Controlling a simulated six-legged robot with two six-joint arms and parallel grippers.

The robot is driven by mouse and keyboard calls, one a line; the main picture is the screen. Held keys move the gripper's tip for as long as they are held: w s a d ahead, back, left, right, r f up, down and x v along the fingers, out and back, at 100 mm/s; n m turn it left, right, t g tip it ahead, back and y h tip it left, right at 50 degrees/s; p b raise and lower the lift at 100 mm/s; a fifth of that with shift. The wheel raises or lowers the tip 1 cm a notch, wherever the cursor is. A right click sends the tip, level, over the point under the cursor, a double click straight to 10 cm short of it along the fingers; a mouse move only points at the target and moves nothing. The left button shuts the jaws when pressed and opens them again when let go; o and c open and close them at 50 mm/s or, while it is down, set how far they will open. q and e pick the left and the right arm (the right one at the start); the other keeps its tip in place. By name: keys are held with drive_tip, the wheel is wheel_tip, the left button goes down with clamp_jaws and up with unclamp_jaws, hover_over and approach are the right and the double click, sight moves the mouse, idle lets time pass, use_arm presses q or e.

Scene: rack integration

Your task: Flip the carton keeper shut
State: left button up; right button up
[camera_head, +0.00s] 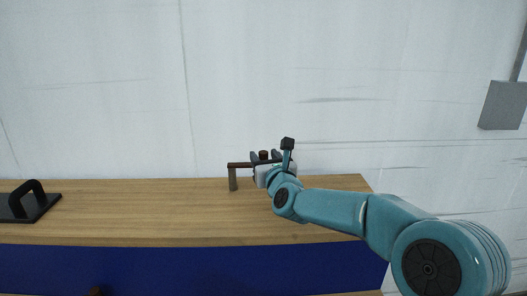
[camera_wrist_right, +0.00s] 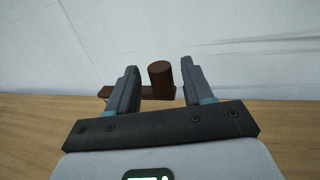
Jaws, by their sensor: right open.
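The keeper shows as a dark brown bar (camera_head: 240,164) on a short post (camera_head: 233,180) near the back edge of the wooden counter. In the right wrist view the bar (camera_wrist_right: 152,92) lies level, with a round brown knob (camera_wrist_right: 160,78) standing up from it. My right gripper (camera_head: 264,156) is at the bar's right part, its fingers open. In the right wrist view the knob appears between the two fingers (camera_wrist_right: 159,68), nearer the right one. I cannot tell whether either finger touches it. My gripper hides part of the bar. My left gripper is not in view.
The wooden counter (camera_head: 130,212) has a dark blue front (camera_head: 200,268). A black plate with an arched handle (camera_head: 30,200) sits at its far left. The counter between is clear. A pale wall stands behind, with a grey box (camera_head: 503,105) at right.

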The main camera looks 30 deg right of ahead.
drive_tip(key=shift+x, duration=0.9)
clamp_jaws()
